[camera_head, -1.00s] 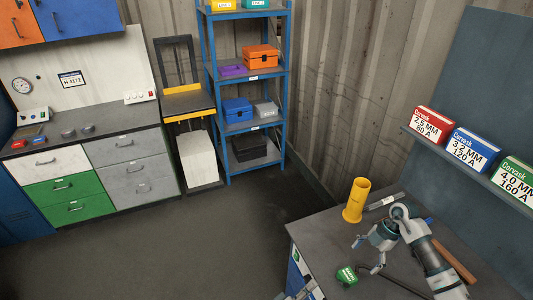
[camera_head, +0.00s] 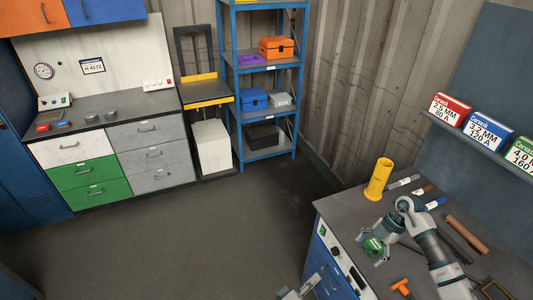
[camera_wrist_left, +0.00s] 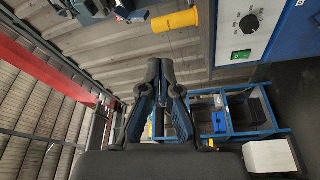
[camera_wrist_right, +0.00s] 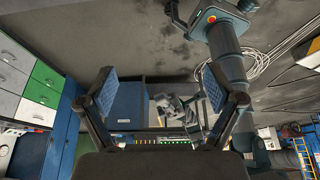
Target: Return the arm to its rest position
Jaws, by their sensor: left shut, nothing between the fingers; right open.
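My left gripper (camera_head: 300,292) shows only in part at the bottom edge of the head view. In the left wrist view (camera_wrist_left: 160,68) its fingers are together with nothing between them. My right gripper (camera_head: 370,247) is over the workbench, coming in from the right, its fingers spread beside a green item in the picture. In the right wrist view (camera_wrist_right: 160,88) the fingers are wide apart and the gap is empty.
The workbench (camera_head: 340,207) carries a green item (camera_head: 373,247), an orange-handled tool (camera_head: 401,287) and a brown bar (camera_head: 467,235). A wall shelf with boxes (camera_head: 490,130) is above it. Open floor (camera_head: 220,240) lies left of the bench.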

